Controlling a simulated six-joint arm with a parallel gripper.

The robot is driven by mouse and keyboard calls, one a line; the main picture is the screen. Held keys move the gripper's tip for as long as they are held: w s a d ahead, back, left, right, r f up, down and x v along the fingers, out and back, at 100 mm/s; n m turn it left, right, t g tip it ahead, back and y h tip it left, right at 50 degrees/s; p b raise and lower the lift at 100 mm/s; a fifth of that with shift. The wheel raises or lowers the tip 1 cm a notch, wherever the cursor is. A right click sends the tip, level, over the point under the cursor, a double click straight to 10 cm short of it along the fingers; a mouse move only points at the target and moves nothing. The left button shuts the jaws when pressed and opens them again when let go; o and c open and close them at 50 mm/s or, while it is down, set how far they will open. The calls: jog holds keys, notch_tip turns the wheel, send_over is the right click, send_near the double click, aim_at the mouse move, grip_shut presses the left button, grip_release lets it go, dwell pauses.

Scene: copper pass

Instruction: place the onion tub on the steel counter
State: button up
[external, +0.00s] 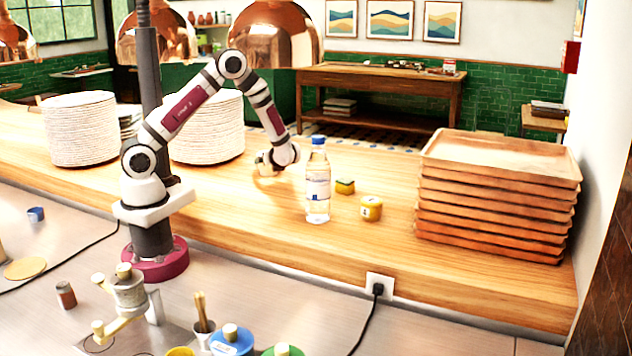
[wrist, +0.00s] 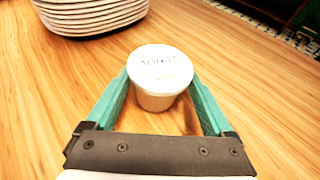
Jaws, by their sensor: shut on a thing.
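A white lidded tub (wrist: 160,78), which I take to be the onion tub, stands between my gripper's teal fingers in the wrist view. The lettering on its lid is blurred. My gripper (wrist: 160,92) is shut on the tub, with a finger on each side. In the external view my gripper (external: 268,162) is low over the wooden pass (external: 250,205); the tub is hard to make out there. I cannot tell whether its base touches the wood. The steel counter (external: 250,285) runs along the front, below the pass, where my base stands.
Plate stacks (external: 80,130) stand on the pass at left. Copper lamps (external: 272,35) hang above. Lidded tubs (external: 232,340) and a grinder crowd the counter's front; its middle is clear.

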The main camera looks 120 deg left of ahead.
jog(key=o, duration=1.4)
jog(key=shift+r, duration=0.2)
jog(key=v, duration=0.7)
jog(key=shift+w+d, duration=0.15)
jog(key=shift+w+d+r, duration=0.2)
jog(key=shift+d+r, duration=0.05)
jog(key=shift+d, duration=0.1)
jog(key=d+r+n+t+h, duration=0.1)
jog(key=d+r+t+h, duration=0.1)
jog(key=d, duration=0.9)
jog(key=d+r+n+t+h, duration=0.1)
jog(key=d+t+h, duration=0.2)
jog(key=d, duration=0.9)
jog(key=d+r+n+t+h, duration=0.1)
jog(key=d+t, duration=0.3)
jog(key=d, duration=0.8)
jog(key=shift+s+d+r+h, duration=0.1)
jog(key=shift+s+r+h, duration=0.05)
jog(key=shift+r+h, duration=0.3)
jog(key=shift+s+d+r+h, duration=0.1)
jog(key=shift+d+r+h, duration=0.05)
jog(key=shift+r+h, duration=0.25)
